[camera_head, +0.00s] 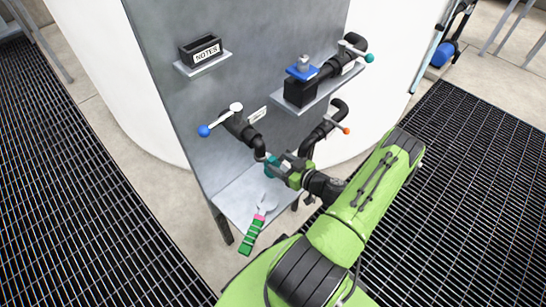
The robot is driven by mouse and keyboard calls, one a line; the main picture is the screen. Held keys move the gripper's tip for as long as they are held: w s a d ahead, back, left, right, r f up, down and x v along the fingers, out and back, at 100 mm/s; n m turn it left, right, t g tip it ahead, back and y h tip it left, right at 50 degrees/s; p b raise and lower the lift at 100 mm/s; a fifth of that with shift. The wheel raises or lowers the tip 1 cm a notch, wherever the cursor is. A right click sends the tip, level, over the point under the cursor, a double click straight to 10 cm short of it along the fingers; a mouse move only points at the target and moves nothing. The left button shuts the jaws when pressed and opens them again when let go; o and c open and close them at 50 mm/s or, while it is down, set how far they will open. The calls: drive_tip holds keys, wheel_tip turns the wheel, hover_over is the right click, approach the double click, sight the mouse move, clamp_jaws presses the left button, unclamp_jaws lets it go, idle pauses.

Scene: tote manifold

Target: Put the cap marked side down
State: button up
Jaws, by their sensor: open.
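A small teal piece (271,167), which may be the cap, shows at the lower end of the left black pipe (257,144). No mark on it can be made out, so I cannot tell which side faces down. My gripper (280,166) is open, with its jaws right at the teal piece. I cannot tell whether they touch it. My green arm reaches in from the lower right and the wrist hides part of the lower shelf behind it.
A grey panel carries valves with blue (203,131), teal (369,58) and orange (346,131) handle tips. A side shelf holds a black block with a blue plate (302,73). A green-handled tool (252,235) overhangs the lower shelf (235,196). A NOTES box (201,50) sits upper left.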

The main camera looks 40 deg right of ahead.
drive_tip(key=p+v, duration=0.1)
drive_tip(key=v, duration=0.6)
drive_tip(key=shift+s, duration=0.1)
